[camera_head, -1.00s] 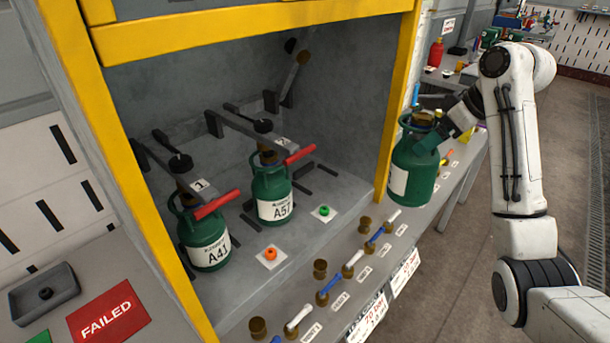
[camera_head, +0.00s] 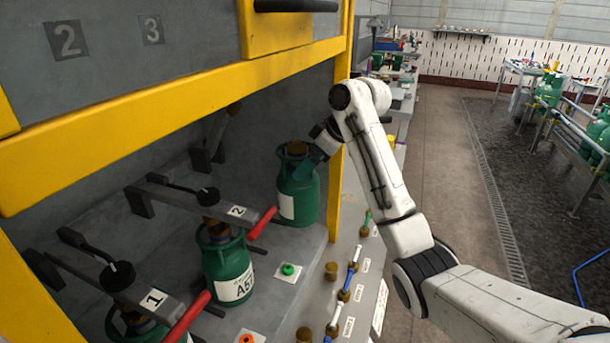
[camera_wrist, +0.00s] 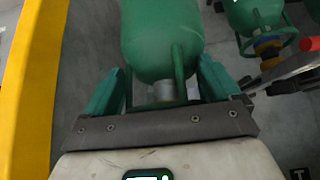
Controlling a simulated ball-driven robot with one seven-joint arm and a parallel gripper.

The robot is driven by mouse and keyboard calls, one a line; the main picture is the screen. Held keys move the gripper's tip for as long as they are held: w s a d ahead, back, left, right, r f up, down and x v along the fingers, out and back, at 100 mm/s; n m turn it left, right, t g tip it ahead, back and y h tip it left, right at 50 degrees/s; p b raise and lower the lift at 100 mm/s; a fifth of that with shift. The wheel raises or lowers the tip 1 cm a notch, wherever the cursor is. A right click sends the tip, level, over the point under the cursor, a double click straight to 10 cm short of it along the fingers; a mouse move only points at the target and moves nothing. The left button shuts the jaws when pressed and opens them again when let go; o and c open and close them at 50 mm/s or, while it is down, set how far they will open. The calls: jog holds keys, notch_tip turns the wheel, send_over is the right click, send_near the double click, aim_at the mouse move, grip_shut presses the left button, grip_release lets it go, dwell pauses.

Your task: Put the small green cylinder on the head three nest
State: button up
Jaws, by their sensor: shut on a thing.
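My gripper (camera_head: 308,166) is shut on a small green cylinder (camera_head: 299,198) with a blank-looking white label and a brass top. The cylinder hangs upright inside the cabinet bay, just left of the yellow right post; I cannot tell whether its base touches the floor. In the wrist view the cylinder (camera_wrist: 160,38) sits between the two green fingers (camera_wrist: 160,88). A dark bracket (camera_head: 205,158) stands at the back, left of the cylinder, probably at head three. The nest surface there is hidden.
Cylinder A57 (camera_head: 228,272) stands under head 2, and another green cylinder (camera_head: 132,325) under head 1, both with red levers. A green button (camera_head: 288,269) lies near the front. The yellow post (camera_head: 341,150) is close to my arm. Brass fittings (camera_head: 331,271) line the front ledge.

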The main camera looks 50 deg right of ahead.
aim_at(297, 165)
jog(key=w, duration=0.2)
jog(key=w+a+f, duration=0.1)
jog(key=w, duration=0.1)
jog(key=w+f+p, duration=0.1)
jog(key=w, duration=0.1)
jog(key=shift+a, duration=0.4)
jog(key=s+f+p+x, duration=0.1)
jog(key=x, duration=0.9)
jog(key=shift+d, duration=0.25)
jog(key=o, duration=1.8)
jog(key=shift+s+f, duration=0.2)
jog(key=shift+s, duration=0.05)
jog(key=b+v, duration=0.1)
jog(key=v, duration=1.1)
